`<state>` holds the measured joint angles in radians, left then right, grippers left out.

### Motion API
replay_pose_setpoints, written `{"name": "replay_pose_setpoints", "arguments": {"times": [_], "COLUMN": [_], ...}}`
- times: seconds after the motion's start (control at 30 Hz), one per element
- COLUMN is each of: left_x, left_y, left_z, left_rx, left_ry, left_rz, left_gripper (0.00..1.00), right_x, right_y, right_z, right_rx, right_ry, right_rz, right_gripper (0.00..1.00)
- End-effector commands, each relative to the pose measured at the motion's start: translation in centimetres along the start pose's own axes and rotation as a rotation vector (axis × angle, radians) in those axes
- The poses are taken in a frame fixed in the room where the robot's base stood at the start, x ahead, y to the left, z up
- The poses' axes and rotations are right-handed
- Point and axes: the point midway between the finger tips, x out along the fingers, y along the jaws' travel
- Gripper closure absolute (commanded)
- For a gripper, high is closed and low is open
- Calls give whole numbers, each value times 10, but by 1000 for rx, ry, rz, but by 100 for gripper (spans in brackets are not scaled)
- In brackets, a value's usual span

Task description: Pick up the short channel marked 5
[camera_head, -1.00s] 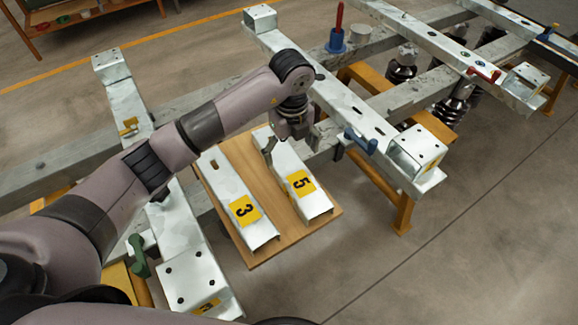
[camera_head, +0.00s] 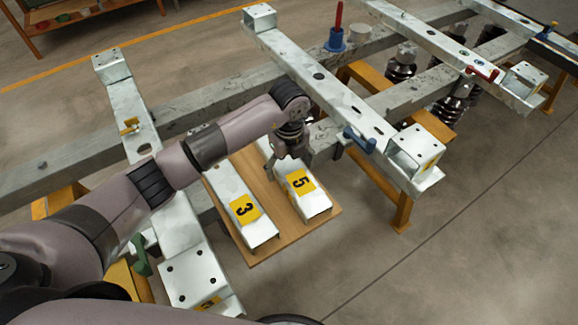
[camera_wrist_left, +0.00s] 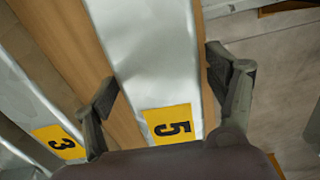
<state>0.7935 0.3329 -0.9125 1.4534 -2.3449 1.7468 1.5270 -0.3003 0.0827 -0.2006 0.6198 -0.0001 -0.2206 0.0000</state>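The short channel marked 5 (camera_head: 312,201) lies on a wooden board, a silvery metal piece with a yellow label. It also shows in the left wrist view (camera_wrist_left: 158,70), running between my left gripper's two fingers. My left gripper (camera_head: 291,153) is open over its far part, with one finger on each side. I cannot tell whether the fingers touch it. The channel marked 3 (camera_head: 259,230) lies beside it on the left, and also shows in the left wrist view (camera_wrist_left: 25,90). My right gripper is not in view.
The wooden board (camera_head: 285,240) sits between two long metal rails. The right rail (camera_head: 335,95) carries a blue clamp (camera_head: 360,141) close to my left gripper. The left rail (camera_head: 130,110) lies under my left arm. Open floor (camera_head: 450,240) is at the lower right.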

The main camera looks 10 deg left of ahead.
Motion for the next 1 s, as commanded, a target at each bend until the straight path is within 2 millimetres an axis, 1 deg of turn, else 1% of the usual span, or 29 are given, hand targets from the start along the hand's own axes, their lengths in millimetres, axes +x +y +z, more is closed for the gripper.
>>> {"name": "replay_pose_setpoints", "arguments": {"times": [0.03, 0.07, 0.63, 1.0], "left_x": [0, 0, 0, 0], "left_y": [0, 0, 0, 0], "left_z": [0, 0, 0, 0], "left_rx": [0, 0, 0, -1], "left_ry": [0, 0, 0, 0], "left_rz": [0, 0, 0, -1], "left_gripper": [28, 30, 68, 92], "right_x": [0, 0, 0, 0], "right_y": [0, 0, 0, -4], "right_z": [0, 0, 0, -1], "right_rx": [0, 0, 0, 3], "right_ry": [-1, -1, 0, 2], "right_rz": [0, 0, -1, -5], "right_gripper": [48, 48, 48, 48]}}
